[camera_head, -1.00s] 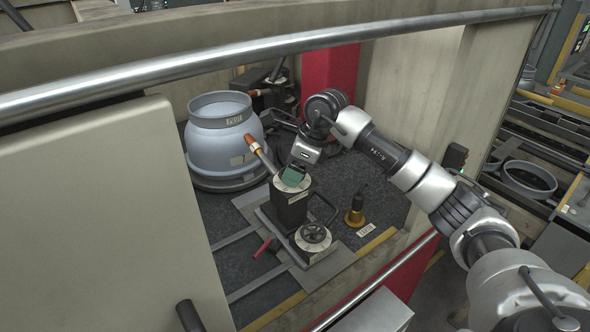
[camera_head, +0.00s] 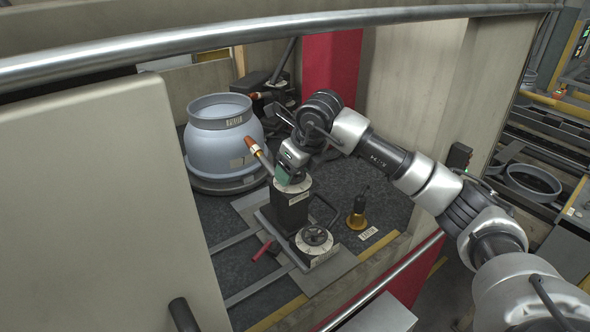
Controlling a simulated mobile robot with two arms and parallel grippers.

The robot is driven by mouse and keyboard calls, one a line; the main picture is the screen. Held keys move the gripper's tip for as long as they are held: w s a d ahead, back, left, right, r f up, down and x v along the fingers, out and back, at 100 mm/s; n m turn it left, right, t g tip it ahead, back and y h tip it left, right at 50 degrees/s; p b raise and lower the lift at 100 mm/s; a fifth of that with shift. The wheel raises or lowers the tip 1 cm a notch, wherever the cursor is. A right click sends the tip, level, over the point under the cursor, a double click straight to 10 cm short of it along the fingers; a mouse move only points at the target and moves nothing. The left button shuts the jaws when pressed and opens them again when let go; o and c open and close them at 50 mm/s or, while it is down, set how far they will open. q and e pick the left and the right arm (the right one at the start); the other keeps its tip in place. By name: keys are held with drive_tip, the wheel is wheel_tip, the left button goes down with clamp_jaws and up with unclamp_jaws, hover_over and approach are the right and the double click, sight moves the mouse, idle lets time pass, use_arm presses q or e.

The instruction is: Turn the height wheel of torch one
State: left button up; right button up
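A torch with a copper nozzle (camera_head: 255,148) points up and left toward a blue-grey vessel (camera_head: 225,130). It stands by a dark block (camera_head: 290,212) with a pale disc (camera_head: 293,187) on top. A black spoked handwheel (camera_head: 314,236) sits on a pale round plate low on the front of the same base. Labels are too small to read. My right gripper (camera_head: 284,174) points down over the pale disc, above and behind the handwheel. A green part shows at its tip, and I cannot tell contact or finger opening. My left gripper is out of view.
A similar torch (camera_head: 254,95) and dark unit stand behind the vessel. A brass-based object (camera_head: 357,215) stands right of the base. A red-handled item (camera_head: 262,251) lies left of the handwheel. A metal rail (camera_head: 270,45) and beige panel (camera_head: 100,200) border the opening.

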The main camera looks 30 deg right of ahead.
idle(0.3)
drive_tip(key=o, duration=0.9)
drive_tip(key=shift+r, duration=0.1)
drive_tip(key=b+v, duration=0.1)
drive_tip(key=v, duration=0.9)
drive_tip(key=shift+s+r+b, duration=0.1)
drive_tip(key=shift+r+b, duration=0.25)
drive_tip(key=shift+b, duration=0.05)
